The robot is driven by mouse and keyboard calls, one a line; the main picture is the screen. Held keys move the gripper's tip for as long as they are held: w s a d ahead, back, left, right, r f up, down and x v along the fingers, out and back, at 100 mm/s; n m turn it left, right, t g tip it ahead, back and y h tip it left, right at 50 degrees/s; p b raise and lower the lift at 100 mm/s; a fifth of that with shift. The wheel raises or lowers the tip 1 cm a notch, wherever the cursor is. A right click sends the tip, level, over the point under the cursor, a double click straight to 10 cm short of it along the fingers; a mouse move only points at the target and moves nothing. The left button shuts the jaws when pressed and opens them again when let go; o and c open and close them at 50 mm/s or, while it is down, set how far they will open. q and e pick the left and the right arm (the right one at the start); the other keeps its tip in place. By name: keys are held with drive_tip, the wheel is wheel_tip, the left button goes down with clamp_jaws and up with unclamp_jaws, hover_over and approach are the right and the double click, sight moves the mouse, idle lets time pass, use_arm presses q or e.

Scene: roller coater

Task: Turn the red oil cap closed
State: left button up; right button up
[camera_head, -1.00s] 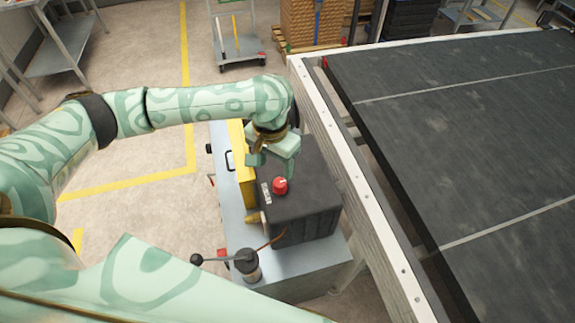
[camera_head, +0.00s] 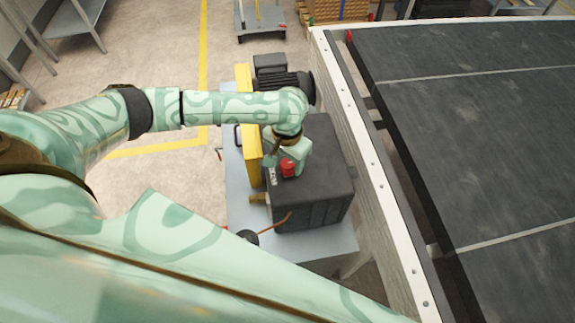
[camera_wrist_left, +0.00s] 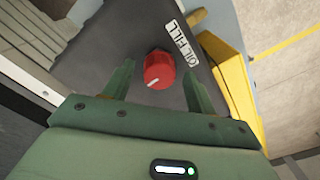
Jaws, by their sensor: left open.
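The red oil cap (camera_head: 288,167) sits on top of the dark grey tank (camera_head: 318,196), beside a white label that reads OIL FILL (camera_wrist_left: 183,43). In the left wrist view the cap (camera_wrist_left: 159,70) shows a white line on its knob. My left gripper (camera_head: 288,160) is right at the cap in the head view and partly covers it. In the wrist view the open fingers (camera_wrist_left: 158,88) stand one on each side of the cap, with gaps between them and it. My right gripper is not in view.
A yellow panel (camera_head: 249,115) stands along the tank's left side. A long frame with a white edge (camera_head: 382,190) and dark belt (camera_head: 470,120) runs close on the right. A black knob (camera_head: 248,236) and an orange cable lie in front of the tank.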

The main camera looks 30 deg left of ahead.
use_arm(q)
drive_tip(key=shift+f, duration=0.85)
